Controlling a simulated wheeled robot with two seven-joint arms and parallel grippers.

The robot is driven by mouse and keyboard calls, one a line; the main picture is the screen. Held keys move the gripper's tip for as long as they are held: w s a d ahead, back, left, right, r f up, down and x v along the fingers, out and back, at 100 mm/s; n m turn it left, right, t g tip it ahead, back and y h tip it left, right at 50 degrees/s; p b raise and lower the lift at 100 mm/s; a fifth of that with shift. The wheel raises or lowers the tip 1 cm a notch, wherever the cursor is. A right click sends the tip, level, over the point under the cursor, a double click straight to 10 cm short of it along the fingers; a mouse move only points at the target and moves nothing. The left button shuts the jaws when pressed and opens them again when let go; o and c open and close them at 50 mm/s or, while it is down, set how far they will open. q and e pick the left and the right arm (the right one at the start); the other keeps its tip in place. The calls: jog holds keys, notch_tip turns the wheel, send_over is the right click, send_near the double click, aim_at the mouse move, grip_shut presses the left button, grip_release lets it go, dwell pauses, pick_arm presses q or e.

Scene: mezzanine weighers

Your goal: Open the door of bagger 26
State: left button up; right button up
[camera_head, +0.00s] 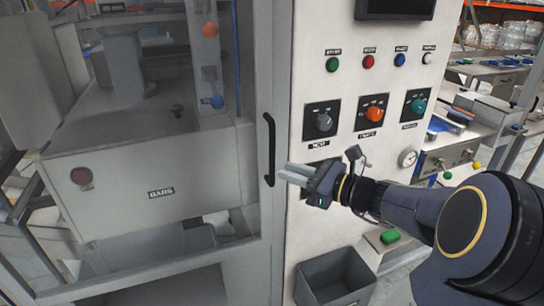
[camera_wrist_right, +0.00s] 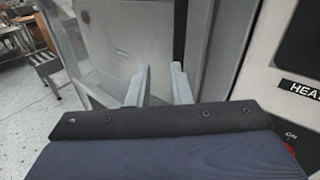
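The bagger's door (camera_head: 255,200) is a grey-framed clear panel on the left of the head view, and it looks shut. Its black vertical bar handle (camera_head: 269,150) is on the right edge of the frame. My right gripper (camera_head: 284,173) comes in from the right, its fingertips just right of the lower half of the handle. In the right wrist view the two fingers (camera_wrist_right: 160,72) stand apart, with a grey frame beyond them. I cannot make out the handle between them. My left gripper is not in view.
The control panel (camera_head: 345,85), with coloured buttons and knobs, is right of the door. A grey open bin (camera_head: 335,278) is below my right gripper. Floor shows at the left in the wrist view.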

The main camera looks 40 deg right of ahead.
jog(key=d+m+h, duration=0.1)
jog(key=d, duration=0.1)
jog(key=p, duration=0.1)
send_over(273, 184)
jog(key=shift+w+d+r+t, duration=0.2)
jog(key=shift+w+t, duration=0.15)
jog(key=shift+t, duration=0.05)
grip_shut()
